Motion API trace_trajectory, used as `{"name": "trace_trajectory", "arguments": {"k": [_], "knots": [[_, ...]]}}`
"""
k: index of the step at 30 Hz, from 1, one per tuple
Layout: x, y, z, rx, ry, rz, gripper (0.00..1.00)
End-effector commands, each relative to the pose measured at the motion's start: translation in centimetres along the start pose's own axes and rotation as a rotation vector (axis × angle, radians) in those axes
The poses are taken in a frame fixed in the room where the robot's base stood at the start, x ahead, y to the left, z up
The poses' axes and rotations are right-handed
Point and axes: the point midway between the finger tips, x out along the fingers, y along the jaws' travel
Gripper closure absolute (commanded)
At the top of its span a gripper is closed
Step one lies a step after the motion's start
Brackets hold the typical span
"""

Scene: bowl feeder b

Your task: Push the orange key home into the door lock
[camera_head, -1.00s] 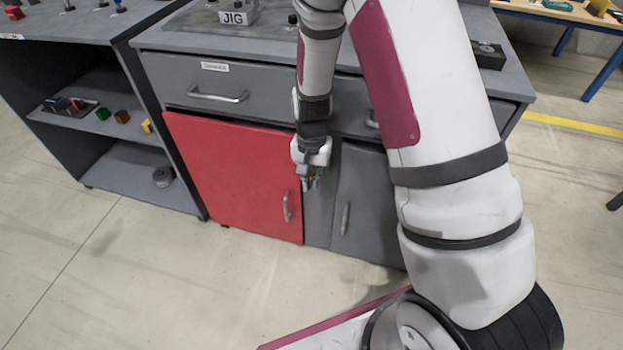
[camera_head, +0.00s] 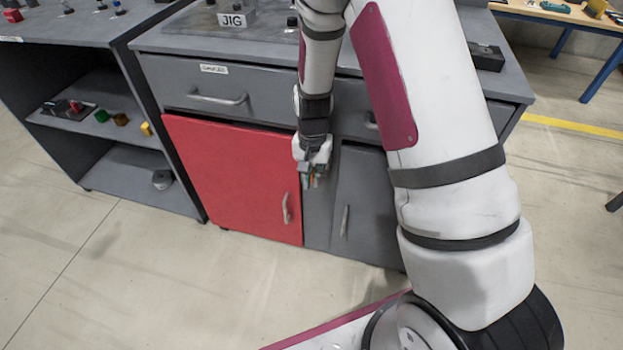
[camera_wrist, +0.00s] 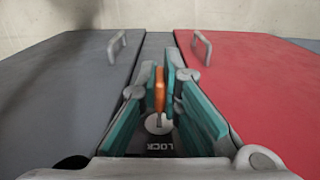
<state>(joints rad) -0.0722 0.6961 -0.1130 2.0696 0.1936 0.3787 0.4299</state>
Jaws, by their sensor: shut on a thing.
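The orange key (camera_wrist: 160,90) is between the teal finger pads of my gripper (camera_wrist: 160,85) in the wrist view, and the gripper is shut on it. The door lock (camera_wrist: 158,123) is a round pale disc with a dark slot, above the word LOCK on a dark plate. The key appears close to the lock; I cannot tell whether its tip is in the slot. In the head view my gripper (camera_head: 314,178) points down in front of the grey strip between the red door (camera_head: 235,175) and the grey door (camera_head: 368,205). The lock is hidden there.
The red door's handle (camera_head: 285,208) and the grey door's handle (camera_head: 345,219) stand out on either side of my gripper. A drawer handle (camera_head: 218,99) juts out above. An open shelf unit (camera_head: 135,180) stands left. The floor in front is clear.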

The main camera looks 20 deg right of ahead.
Motion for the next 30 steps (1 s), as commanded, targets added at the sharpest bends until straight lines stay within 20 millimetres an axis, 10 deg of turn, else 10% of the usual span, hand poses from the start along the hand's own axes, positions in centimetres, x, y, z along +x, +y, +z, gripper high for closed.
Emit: {"name": "trace_trajectory", "arguments": {"k": [30], "knots": [[0.0,0.0,-1.4,0.001,0.001,0.0,1.0]]}}
